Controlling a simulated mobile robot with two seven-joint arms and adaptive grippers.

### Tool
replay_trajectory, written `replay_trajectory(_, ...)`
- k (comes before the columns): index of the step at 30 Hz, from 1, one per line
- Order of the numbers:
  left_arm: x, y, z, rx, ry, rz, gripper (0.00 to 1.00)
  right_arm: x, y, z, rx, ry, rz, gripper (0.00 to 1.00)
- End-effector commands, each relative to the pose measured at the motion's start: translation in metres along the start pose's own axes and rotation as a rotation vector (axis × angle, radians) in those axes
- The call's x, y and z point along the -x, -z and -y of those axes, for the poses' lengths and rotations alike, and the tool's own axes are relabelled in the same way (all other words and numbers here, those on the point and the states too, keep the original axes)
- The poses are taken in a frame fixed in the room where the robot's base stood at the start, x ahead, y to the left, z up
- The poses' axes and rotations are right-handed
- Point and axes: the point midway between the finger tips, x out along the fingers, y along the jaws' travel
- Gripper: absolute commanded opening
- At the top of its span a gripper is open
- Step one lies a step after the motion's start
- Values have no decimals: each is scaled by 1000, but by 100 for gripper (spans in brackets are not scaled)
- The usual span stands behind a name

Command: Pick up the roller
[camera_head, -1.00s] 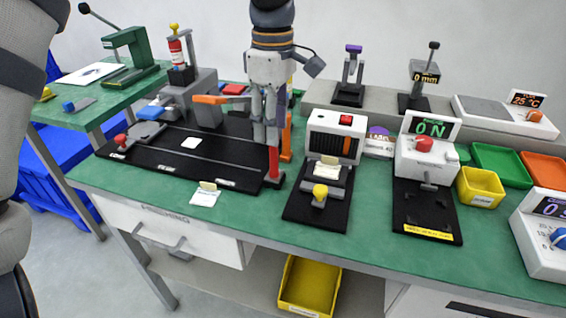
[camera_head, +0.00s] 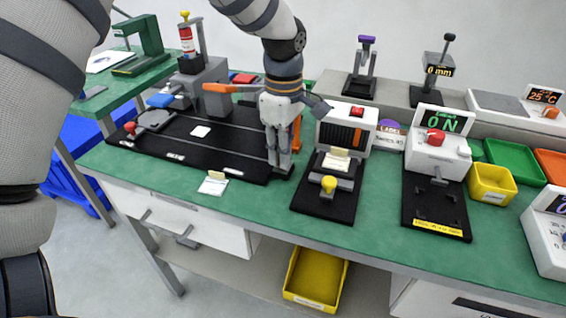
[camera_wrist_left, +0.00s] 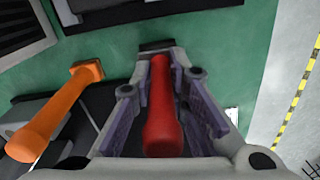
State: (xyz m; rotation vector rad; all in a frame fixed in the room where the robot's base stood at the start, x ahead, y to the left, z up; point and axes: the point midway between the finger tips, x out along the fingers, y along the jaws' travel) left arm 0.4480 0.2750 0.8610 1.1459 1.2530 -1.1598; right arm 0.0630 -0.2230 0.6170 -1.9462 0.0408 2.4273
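The left wrist view shows a red, rounded handle (camera_wrist_left: 163,115), apparently the roller, lying lengthwise between my left gripper's fingers (camera_wrist_left: 165,85). The purple-grey finger pads stand on either side of it, and a narrow gap shows at least on its right. In the head view my left gripper (camera_head: 280,163) points down at the right end of the black mat (camera_head: 225,155), and its fingers hide the red handle. A small dark base shows at the fingertips. My right gripper is in neither view.
An orange handle (camera_wrist_left: 52,125) stands close beside the gripper. The white machine with a red button (camera_head: 342,128) is just to the right. A small white card (camera_head: 213,184) lies at the green bench's front edge. A yellow bin (camera_head: 491,183) is further right.

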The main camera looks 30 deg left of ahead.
Motion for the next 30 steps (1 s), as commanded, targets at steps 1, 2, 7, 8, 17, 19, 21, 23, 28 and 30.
replay_trajectory(1,0,0,0,0,1,0,0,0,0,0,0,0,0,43)
replay_trajectory(2,0,0,0,0,1,0,0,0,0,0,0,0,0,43)
replay_trajectory(7,0,0,0,0,1,0,0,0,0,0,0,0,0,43)
replay_trajectory(8,1,0,0,0,0,0,0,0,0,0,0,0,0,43)
replay_trajectory(17,57,-11,13,-3,-11,-2,0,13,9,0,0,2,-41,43)
replay_trajectory(19,80,-23,26,-3,-16,-3,0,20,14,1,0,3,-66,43)
replay_trajectory(21,102,-35,40,-2,-19,-2,0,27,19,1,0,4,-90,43)
replay_trajectory(23,110,-48,56,-4,-16,-4,0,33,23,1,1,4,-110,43)
replay_trajectory(28,120,-78,87,-2,-2,-3,0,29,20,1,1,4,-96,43)
replay_trajectory(30,123,-85,95,-1,1,-1,0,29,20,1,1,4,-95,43)
